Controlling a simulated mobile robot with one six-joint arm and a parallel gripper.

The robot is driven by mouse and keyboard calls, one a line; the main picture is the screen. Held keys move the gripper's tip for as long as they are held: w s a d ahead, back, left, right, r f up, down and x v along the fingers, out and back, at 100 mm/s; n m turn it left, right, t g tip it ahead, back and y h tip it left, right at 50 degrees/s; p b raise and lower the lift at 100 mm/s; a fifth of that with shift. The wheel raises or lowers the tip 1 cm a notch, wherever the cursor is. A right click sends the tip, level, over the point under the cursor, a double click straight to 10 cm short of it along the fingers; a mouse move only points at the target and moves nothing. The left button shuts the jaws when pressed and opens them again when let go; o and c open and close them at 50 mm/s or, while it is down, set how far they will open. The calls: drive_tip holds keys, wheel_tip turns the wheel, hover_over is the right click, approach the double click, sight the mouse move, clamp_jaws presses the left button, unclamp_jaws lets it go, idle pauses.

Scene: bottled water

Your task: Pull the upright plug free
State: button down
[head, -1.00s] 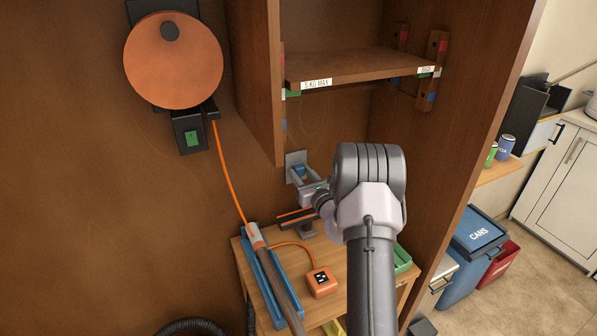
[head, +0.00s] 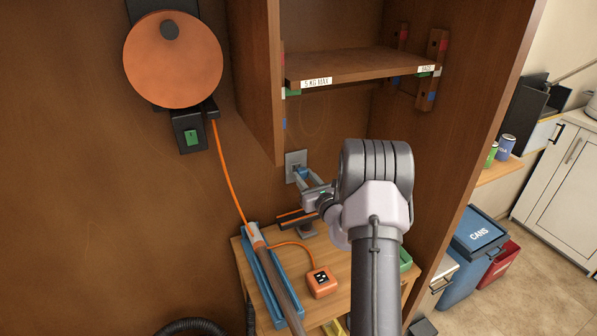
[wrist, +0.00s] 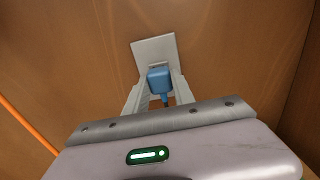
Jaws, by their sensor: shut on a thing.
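A blue plug (wrist: 160,79) with a short dark cord below it is between the two grey fingers of my gripper (wrist: 159,87) in the wrist view. My gripper is shut on it. A pale wall plate (wrist: 152,47) is right behind the plug, and part of its socket shows above the plug. In the head view the plug (head: 302,173) and my gripper (head: 303,179) are in front of the lower part of the plate (head: 296,158). The plug looks a little off the plate. I cannot tell whether its prongs are clear of the socket.
A wooden shelf (head: 350,68) hangs above. Below is a small wooden table (head: 343,277) with a blue tray (head: 262,277), an orange power box (head: 321,283) and a green tray (head: 405,260). An orange cable (head: 228,175) runs down the wall at left.

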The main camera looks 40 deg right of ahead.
sight(304, 176)
drive_tip(key=shift+b+v, duration=0.35)
drive_tip(key=shift+v, duration=1.5)
